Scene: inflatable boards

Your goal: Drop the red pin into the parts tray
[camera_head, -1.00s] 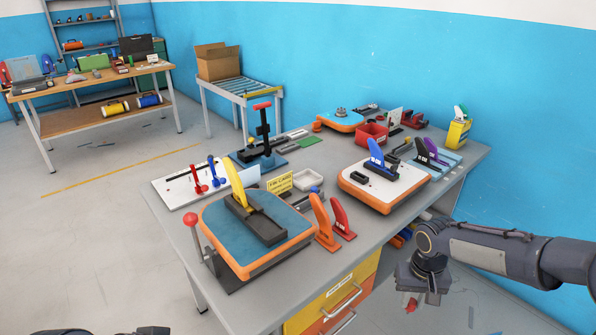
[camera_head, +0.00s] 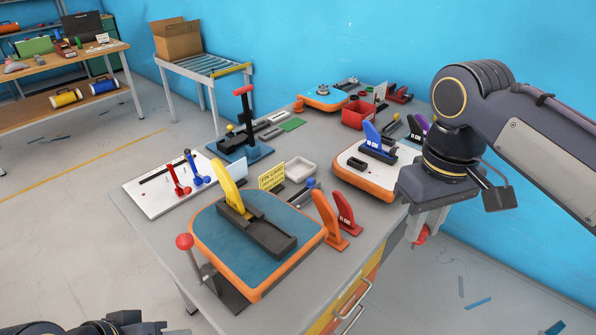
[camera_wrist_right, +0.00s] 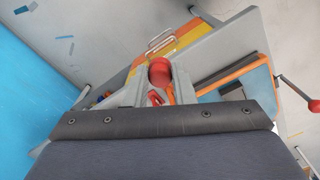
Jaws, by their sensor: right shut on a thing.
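The red pin (camera_head: 422,235) is between the fingers of my right gripper (camera_head: 424,226), beyond the table's right edge. In the right wrist view its round red end (camera_wrist_right: 159,71) sits between the two grey fingers, which are shut on it; the rest of it is partly hidden. A small white open tray (camera_head: 300,168), which looks like the parts tray, stands empty mid-table, left of my right gripper and well apart from it. Part of my left arm shows at the bottom left; its fingertips cannot be made out.
A blue and orange board (camera_head: 225,255) lies at the table's front, with orange (camera_head: 328,218) and red (camera_head: 346,212) fins beside it. A yellow card (camera_head: 271,177) stands left of the tray. A white and orange board (camera_head: 350,172) and a red bin (camera_head: 356,114) lie behind.

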